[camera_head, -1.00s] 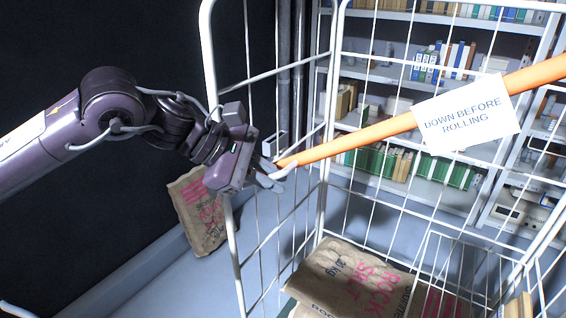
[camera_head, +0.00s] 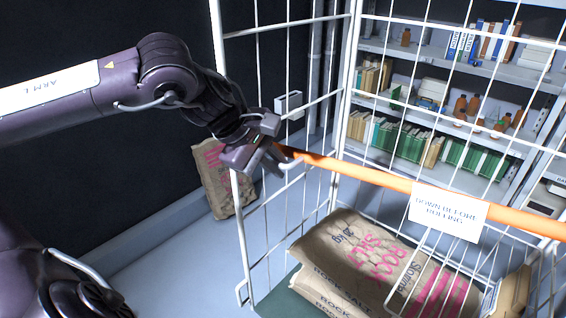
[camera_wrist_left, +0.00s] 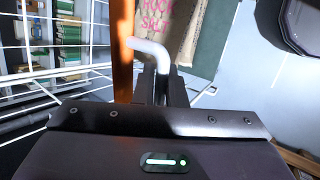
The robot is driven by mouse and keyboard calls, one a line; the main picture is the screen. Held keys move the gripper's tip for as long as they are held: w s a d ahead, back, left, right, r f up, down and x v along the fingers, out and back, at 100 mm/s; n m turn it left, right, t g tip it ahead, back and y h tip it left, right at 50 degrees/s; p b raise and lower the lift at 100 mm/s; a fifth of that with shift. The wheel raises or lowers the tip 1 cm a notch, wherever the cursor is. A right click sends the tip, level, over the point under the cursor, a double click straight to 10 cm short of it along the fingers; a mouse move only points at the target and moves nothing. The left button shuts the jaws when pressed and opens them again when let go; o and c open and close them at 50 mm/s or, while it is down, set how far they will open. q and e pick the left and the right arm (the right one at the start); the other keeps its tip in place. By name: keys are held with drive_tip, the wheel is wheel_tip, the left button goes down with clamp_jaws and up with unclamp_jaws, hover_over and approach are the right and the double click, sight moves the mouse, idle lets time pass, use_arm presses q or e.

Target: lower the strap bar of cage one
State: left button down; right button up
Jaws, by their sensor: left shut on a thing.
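The orange strap bar (camera_head: 375,177) runs across the front of the wire cage (camera_head: 352,60), sloping down to the right and out of view. A white tag reading "DOWN BEFORE ROLLING" (camera_head: 448,215) hangs on it. A white bent handle (camera_wrist_left: 150,48) is at the bar's left end. My left gripper (camera_head: 277,162) is at this end beside the cage's left upright. In the left wrist view its fingers (camera_wrist_left: 162,82) are shut on the handle, next to the orange bar (camera_wrist_left: 122,50). The bar's far right end is hidden. My right gripper is out of view.
Rock salt sacks (camera_head: 365,262) lie in the cage bottom, below the bar. Another sack (camera_head: 222,180) leans at the dark wall left of the cage. Shelves (camera_head: 445,100) with books and bottles stand behind. Floor at the left (camera_head: 180,270) is clear.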

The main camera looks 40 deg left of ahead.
use_arm(q)
drive_tip(key=shift+m+y, duration=0.4)
drive_tip(key=shift+y, duration=0.4)
wheel_tip(320, 180, down, 4)
drive_tip(key=shift+s+d+f+b, duration=0.1)
drive_tip(key=shift+d+f+b, duration=0.1)
drive_tip(key=shift+b, duration=0.85)
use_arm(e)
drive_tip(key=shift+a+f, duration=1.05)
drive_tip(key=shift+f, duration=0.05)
use_arm(q)
drive_tip(key=shift+f, duration=0.1)
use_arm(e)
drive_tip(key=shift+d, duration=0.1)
use_arm(q)
drive_tip(key=c, duration=1.6)
unclamp_jaws()
drive_tip(key=shift+o, duration=0.2)
drive_tip(key=b+v, duration=0.1)
drive_tip(key=v, duration=0.6)
drive_tip(key=shift+s+r+b, duration=0.15)
drive_tip(key=shift+r+b, duration=0.15)
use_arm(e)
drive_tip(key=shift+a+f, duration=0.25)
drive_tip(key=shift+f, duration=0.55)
